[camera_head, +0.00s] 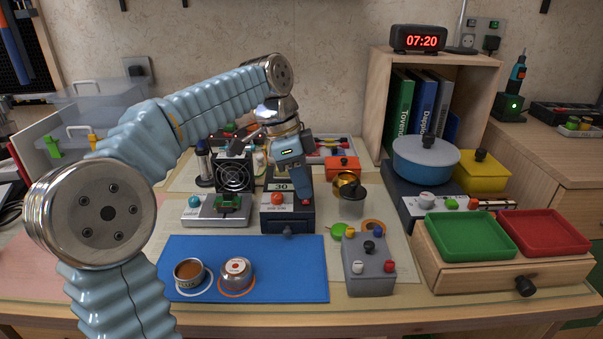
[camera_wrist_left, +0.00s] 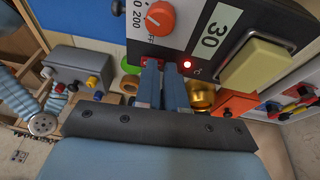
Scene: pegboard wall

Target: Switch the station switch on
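The dark station (camera_head: 287,215) stands behind the blue mat, with a "30" label and an orange knob (camera_head: 277,198) on it. In the left wrist view the station shows an orange knob (camera_wrist_left: 160,17), a "200" marking, and a small glowing red light (camera_wrist_left: 187,64). My left gripper (camera_head: 303,190) points down at the station's right part. In the left wrist view its two blue fingers (camera_wrist_left: 162,75) are close together, tips near the red light, with nothing visible between them. Contact is unclear. My right gripper is out of view.
A grey box with coloured knobs (camera_head: 368,268) stands to the right front. A brass pot (camera_head: 346,184) and an orange box (camera_head: 343,167) stand close right of the station. A fan unit (camera_head: 234,174) is at its left. The blue mat (camera_head: 300,262) has free room.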

